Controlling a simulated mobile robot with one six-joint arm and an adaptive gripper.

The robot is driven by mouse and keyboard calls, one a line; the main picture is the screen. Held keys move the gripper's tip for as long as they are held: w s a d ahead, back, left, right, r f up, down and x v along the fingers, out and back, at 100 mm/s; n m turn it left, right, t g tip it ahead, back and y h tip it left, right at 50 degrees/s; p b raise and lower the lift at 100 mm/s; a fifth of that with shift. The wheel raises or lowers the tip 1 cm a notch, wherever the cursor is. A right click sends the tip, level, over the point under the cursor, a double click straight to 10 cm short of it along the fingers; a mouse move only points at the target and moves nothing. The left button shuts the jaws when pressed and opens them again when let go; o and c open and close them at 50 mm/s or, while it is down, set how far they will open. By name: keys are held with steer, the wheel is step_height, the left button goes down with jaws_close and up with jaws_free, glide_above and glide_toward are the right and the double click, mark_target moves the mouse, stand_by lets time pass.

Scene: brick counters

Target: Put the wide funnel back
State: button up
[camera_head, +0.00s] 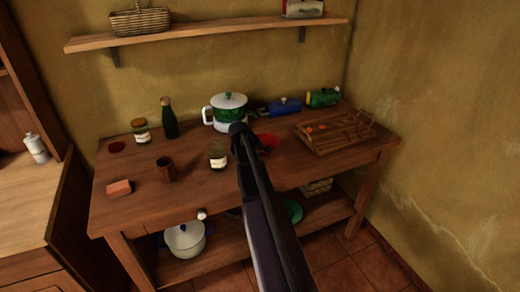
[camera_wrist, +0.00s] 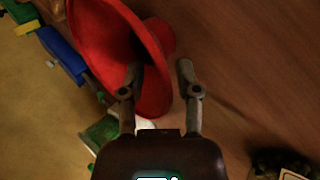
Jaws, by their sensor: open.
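The red wide funnel (camera_wrist: 110,40) lies on its side on the wooden counter, filling the upper left of the wrist view. In the head view the red funnel (camera_head: 268,140) shows partly behind my arm. My gripper (camera_wrist: 160,72) is open, its fingers pointing at the funnel. The left finger overlaps the funnel and the right finger is just clear of its right edge. I cannot tell whether they touch. In the head view my arm hides the fingers. A dark red round patch (camera_head: 116,147) is at the counter's back left.
Near the funnel are a white-and-green pot (camera_head: 229,112), a blue container (camera_head: 284,106), a jar (camera_head: 218,157) and a wooden rack (camera_head: 334,131). A brown cup (camera_head: 165,168), dark bottle (camera_head: 169,118), second jar (camera_head: 141,131) and reddish block (camera_head: 119,188) stand left. The counter's front left is mostly clear.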

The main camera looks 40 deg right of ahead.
steer(key=shift+r, duration=0.15)
steer(key=shift+r, duration=0.1)
steer(key=shift+p+v, duration=1)
steer(key=shift+p, duration=0.05)
steer(key=p+v, duration=0.7)
steer(key=v, duration=0.3)
steer(key=shift+p, duration=0.3)
steer(key=s+a+f+m+y, duration=0.1)
steer(key=s+a, duration=0.4)
steer(key=a, duration=0.5)
steer(key=s+a+f+m+g+y, duration=0.1)
steer(key=s+a+y, duration=0.3)
steer(key=a, duration=0.7)
steer(key=s+a+f+m+g+y, duration=0.1)
steer(key=s+a+f+y, duration=0.1)
steer(key=s+a, duration=0.5)
steer(key=a, duration=0.4)
steer(key=shift+a, duration=0.15)
